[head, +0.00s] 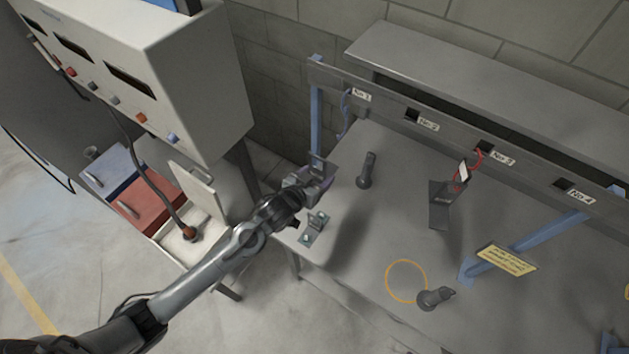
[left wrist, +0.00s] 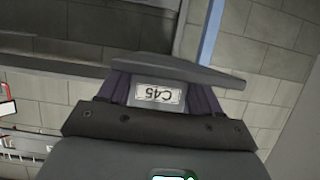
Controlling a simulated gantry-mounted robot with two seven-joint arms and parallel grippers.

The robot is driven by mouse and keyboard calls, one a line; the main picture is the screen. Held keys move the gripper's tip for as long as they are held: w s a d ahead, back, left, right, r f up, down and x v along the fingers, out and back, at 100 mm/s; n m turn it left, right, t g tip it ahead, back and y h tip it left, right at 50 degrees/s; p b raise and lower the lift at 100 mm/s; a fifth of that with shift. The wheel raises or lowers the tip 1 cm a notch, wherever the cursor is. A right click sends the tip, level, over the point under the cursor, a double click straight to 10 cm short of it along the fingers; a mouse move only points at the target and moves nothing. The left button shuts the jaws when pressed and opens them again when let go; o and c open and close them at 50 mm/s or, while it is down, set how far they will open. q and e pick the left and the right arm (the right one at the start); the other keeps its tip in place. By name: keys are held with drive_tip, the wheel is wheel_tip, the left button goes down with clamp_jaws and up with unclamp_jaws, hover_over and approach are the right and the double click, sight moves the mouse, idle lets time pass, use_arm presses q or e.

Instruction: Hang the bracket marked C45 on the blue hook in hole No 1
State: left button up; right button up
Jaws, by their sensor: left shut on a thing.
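The bracket marked C45 (left wrist: 158,95) is between the fingers of my left gripper in the left wrist view, its label upside down there. My left gripper (head: 320,182) is shut on it, above the left end of the grey bench in the head view. In the head view, the bracket is small and hard to separate from the gripper. The blue hook (head: 347,108) hangs from the rail beside the No 1 label (head: 362,95), above and to the right of the gripper, apart from it. My right gripper is not in view.
A dark bracket (head: 441,207) hangs from a red hook (head: 472,166) near No 3. Two dark pegs (head: 366,171) (head: 435,298) and a bolted metal piece (head: 314,228) are on the bench (head: 350,240). A blue post (head: 317,110) holds the rail's left end. A control cabinet (head: 190,85) stands left.

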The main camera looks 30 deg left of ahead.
sight(331, 163)
use_arm(q)
drive_tip(key=shift+w+d+f+b, duration=0.1)
drive_tip(key=shift+w+d+b, duration=0.1)
drive_tip(key=shift+w+b, duration=1)
drive_tip(key=shift+w+d+f+b, duration=0.15)
drive_tip(key=shift+w+b, duration=0.45)
drive_tip(key=shift+w, duration=1.15)
drive_tip(key=shift+r, duration=0.2)
drive_tip(key=shift+w+d, duration=0.1)
drive_tip(key=shift+w, duration=0.35)
drive_tip(key=shift+w, duration=0.25)
drive_tip(key=shift+w, duration=0.1)
drive_tip(key=shift+w+d, duration=0.15)
drive_tip(key=shift+w, duration=0.65)
drive_tip(key=shift+w, duration=0.15)
drive_tip(key=shift+w+d+b, duration=0.2)
drive_tip(key=shift+w+b, duration=0.4)
drive_tip(key=shift+w, duration=0.65)
